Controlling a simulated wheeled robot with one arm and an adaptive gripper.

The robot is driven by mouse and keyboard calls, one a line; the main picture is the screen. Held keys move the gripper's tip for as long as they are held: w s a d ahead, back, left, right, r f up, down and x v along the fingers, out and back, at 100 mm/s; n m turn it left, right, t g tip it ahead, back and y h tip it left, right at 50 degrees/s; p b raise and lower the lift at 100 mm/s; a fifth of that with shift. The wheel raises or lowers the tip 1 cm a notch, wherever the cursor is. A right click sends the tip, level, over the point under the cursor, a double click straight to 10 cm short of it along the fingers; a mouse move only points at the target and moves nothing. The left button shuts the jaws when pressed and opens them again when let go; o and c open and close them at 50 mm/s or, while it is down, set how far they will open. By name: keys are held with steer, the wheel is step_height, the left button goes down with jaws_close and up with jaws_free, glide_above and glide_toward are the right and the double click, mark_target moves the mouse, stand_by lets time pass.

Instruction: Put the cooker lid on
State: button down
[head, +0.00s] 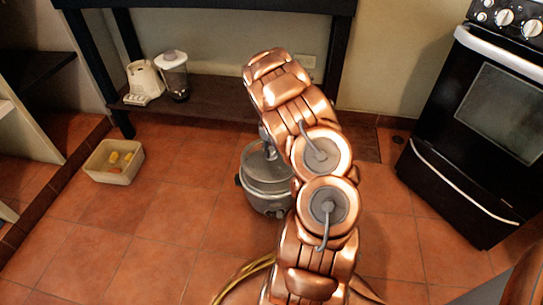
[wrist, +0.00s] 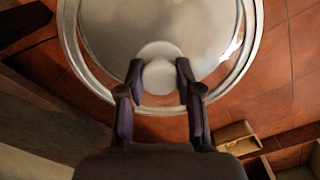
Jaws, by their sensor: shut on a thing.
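The cooker (head: 272,202) is a grey, round pot standing on the tiled floor, partly hidden behind my arm in the head view. The lid (head: 260,165) is round and shiny and shows over the top of the cooker. I cannot tell whether it touches the rim or hangs just above it. In the wrist view the lid (wrist: 205,35) fills the upper middle, with a pale round knob (wrist: 160,76). My gripper (wrist: 157,70) is shut on this knob, one dark finger on each side. In the head view my arm hides most of the gripper.
A cream bin (head: 97,174) with several small items stands on the floor at left. A blender (head: 173,76) and a white appliance (head: 143,80) sit on the low shelf (head: 215,98) behind. A black oven (head: 485,120) stands at right. Floor left of the cooker is clear.

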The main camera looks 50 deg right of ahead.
mark_target(271, 158)
steer(key=shift+s+d+f+b, duration=0.1)
steer(key=shift+f+b, duration=1.35)
steer(key=shift+f, duration=0.85)
steer(key=shift+f+p, duration=0.1)
steer(key=shift+p, duration=0.25)
steer(key=shift+f, duration=0.15)
steer(key=shift+p, duration=1)
steer(key=shift+f, duration=0.4)
stand_by(1.0)
steer(key=c, duration=0.7)
jaws_free()
